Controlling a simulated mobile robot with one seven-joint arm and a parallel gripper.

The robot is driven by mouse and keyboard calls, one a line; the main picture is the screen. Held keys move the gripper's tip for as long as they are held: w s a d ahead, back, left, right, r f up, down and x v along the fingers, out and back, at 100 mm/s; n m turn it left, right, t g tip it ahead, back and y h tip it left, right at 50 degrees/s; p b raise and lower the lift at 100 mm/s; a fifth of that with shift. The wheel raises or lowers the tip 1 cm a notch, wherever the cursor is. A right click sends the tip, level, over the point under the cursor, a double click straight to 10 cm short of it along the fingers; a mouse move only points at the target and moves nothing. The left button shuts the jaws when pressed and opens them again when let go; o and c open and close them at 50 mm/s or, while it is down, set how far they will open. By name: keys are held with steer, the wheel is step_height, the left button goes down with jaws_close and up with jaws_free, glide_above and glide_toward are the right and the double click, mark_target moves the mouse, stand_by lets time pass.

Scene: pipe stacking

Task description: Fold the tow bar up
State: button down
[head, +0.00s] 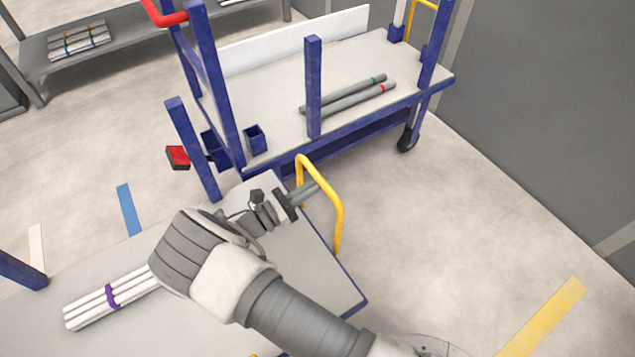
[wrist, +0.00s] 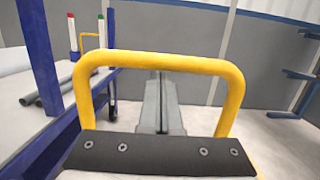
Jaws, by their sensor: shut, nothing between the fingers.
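A yellow hoop-shaped bar (head: 336,205) stands up at the right end of the near cart (head: 335,290); it may be the tow bar, but I cannot tell for sure. In the wrist view the hoop (wrist: 160,60) arches over my gripper's fingers. My gripper (head: 316,187) is shut and empty, its fingers reaching inside or just beside the hoop. In the wrist view my gripper (wrist: 160,88) shows its fingers together below the hoop's top bar. Whether they touch the hoop is unclear. A red block (head: 178,157) sits low beside the far cart's blue frame.
The far cart (head: 370,55) has blue posts and two grey pipes (head: 350,97) on its deck. White pipes with a purple band (head: 100,303) lie on the near cart. A grey shelf (head: 130,45) stands at the back left. The floor to the right is clear.

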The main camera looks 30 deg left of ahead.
steer(key=v, duration=1.7)
steer(key=shift+s+p, duration=0.3)
steer(key=shift+r, duration=0.1)
